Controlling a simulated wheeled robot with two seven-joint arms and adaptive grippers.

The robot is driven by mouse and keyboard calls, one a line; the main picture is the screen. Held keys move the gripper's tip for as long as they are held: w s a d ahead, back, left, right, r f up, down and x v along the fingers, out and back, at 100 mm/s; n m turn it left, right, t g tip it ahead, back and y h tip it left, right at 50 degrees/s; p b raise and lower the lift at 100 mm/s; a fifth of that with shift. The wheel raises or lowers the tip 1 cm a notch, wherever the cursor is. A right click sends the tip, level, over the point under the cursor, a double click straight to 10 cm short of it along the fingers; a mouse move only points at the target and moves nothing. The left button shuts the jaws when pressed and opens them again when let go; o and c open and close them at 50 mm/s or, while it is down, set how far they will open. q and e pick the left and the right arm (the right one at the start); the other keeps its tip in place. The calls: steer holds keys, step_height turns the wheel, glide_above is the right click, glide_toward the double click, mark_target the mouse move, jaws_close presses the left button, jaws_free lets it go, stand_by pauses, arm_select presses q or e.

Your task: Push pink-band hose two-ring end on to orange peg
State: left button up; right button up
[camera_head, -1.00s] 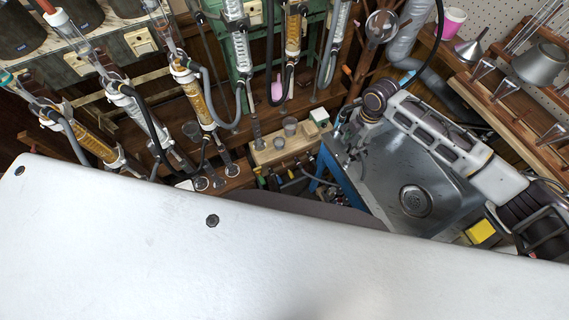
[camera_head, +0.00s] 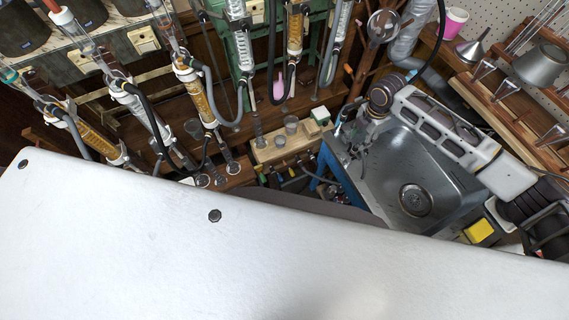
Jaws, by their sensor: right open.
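My right gripper (camera_head: 354,146) is open at the left rim of the sink, pointing down and to the left, with nothing seen between its fingers. Several dark hoses hang from the glass columns, and one black hose (camera_head: 272,50) runs down at the back middle. The orange peg cannot be told for certain; small coloured fittings low under the wooden block are partly hidden by my white body panel. My left gripper is not in view.
The metal sink (camera_head: 425,165) lies under my right arm. A wooden block (camera_head: 290,146) with small grey cups stands left of the gripper. Glass columns (camera_head: 196,92) fill the back left. A wooden rack (camera_head: 500,90) with funnels stands at the right.

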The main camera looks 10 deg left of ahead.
mark_target(356, 147)
step_height(356, 147, down, 2)
steer(key=shift+f+b, duration=0.1)
steer(key=shift+b, duration=0.5)
steer(key=shift+f+b, duration=1.1)
steer(key=shift+b, duration=0.1)
steer(key=shift+f+b, duration=0.4)
steer(key=shift+f, duration=1.55)
steer(key=shift+p, duration=0.85)
jaws_close()
steer(key=shift+r+p, duration=1.1)
